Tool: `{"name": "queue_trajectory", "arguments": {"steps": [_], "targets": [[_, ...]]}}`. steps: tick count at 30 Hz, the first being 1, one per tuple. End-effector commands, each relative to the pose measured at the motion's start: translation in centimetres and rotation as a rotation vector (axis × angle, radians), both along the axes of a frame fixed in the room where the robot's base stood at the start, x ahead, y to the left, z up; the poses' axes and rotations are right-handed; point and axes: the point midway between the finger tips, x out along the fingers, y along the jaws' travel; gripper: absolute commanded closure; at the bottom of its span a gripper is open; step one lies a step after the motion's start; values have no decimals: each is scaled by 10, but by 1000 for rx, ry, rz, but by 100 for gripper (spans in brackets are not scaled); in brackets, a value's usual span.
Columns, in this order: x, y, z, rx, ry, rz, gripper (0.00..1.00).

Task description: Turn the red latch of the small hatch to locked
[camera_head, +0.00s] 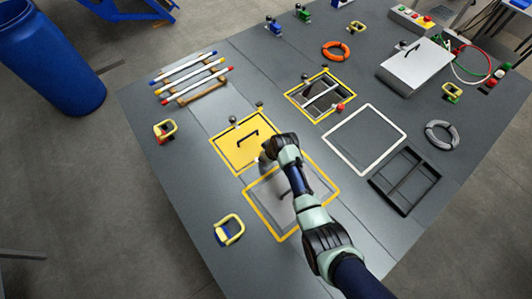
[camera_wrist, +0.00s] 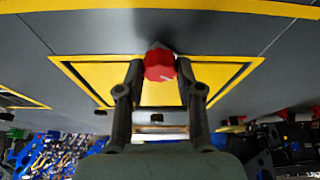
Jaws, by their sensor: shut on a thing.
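The red latch (camera_wrist: 159,66) is a small red knob with a pale mark on its face. In the wrist view it sits between the two dark fingertips of my gripper (camera_wrist: 158,70), which is shut on it. A yellow surface (camera_wrist: 160,94) shows between and beside the fingers. In the head view, the small yellow hatch (camera_head: 236,152) has a black handle and lies closed in its frame. My gripper (camera_head: 265,156) is at the hatch's lower right edge, and my arm hides the latch there.
A yellow-framed grey panel (camera_head: 268,208) lies below the hatch, partly under my arm. An open yellow-framed hatch (camera_head: 322,92) is at upper right. Coloured rods (camera_head: 190,77) lie at upper left. A yellow-handled part (camera_head: 229,230) stands at lower left.

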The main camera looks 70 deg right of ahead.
Motion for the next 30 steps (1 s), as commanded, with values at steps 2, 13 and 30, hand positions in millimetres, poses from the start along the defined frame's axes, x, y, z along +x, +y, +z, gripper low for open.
{"name": "queue_trajectory", "arguments": {"steps": [2, 13, 30], "targets": [[1, 1, 3, 0, 1, -67, 99], [2, 2, 1, 0, 0, -417, 99], [4, 3, 0, 1, 0, -805, 99]]}}
